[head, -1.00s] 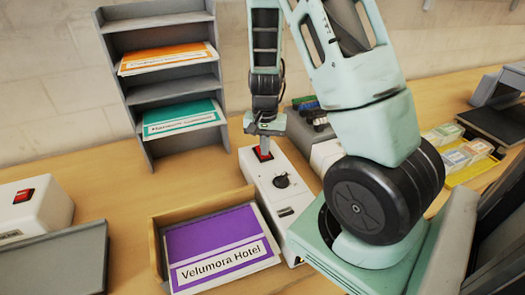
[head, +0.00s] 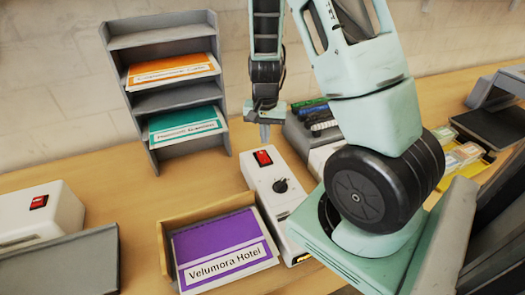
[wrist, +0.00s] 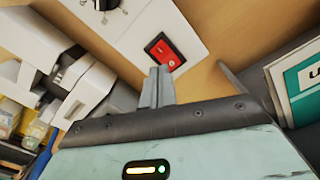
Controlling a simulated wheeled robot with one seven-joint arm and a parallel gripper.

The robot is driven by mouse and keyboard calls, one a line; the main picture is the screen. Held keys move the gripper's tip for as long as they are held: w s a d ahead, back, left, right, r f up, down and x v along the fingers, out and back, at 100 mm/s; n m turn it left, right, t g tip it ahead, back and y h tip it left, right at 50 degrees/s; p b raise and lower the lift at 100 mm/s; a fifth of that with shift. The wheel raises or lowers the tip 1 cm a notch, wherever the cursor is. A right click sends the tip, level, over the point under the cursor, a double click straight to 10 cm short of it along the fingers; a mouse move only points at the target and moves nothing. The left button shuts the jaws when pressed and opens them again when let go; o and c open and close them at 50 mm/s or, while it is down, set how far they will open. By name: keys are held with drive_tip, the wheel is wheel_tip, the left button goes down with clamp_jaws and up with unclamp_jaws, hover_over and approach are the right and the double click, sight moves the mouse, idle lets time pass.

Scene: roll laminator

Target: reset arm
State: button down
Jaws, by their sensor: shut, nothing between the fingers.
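My gripper (head: 265,134) hangs from my arm just behind the white control box (head: 265,199) of the laminator. Its fingers are together with nothing between them, as the wrist view (wrist: 157,85) also shows. The box carries a red rocker switch (head: 263,158) and a black knob (head: 281,186). In the wrist view the red switch (wrist: 165,51) lies just beyond the fingertips, and the fingers appear apart from it.
A wooden tray (head: 164,250) holds a purple "Velumora Hotel" sheet (head: 222,250). A grey shelf (head: 157,100) with orange and teal packs stands behind. Another white unit with a red switch (head: 39,201) is at left. Bare table lies between shelf and tray.

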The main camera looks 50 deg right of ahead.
drive_tip(key=shift+r, duration=0.1)
idle(0.6)
drive_tip(key=s+a+r+n+y+b, duration=0.15)
drive_tip(key=a+n+b, duration=0.5)
drive_tip(key=a, duration=1.35)
drive_tip(key=s+a+r+n+b, duration=0.2)
drive_tip(key=s+a+n+b, duration=0.1)
drive_tip(key=s+a+n, duration=0.9)
drive_tip(key=s+a+h, duration=0.1)
drive_tip(key=s, duration=0.2)
drive_tip(key=shift+s+a+r, duration=0.15)
drive_tip(key=shift+s+r, duration=0.05)
drive_tip(key=shift+r, duration=0.2)
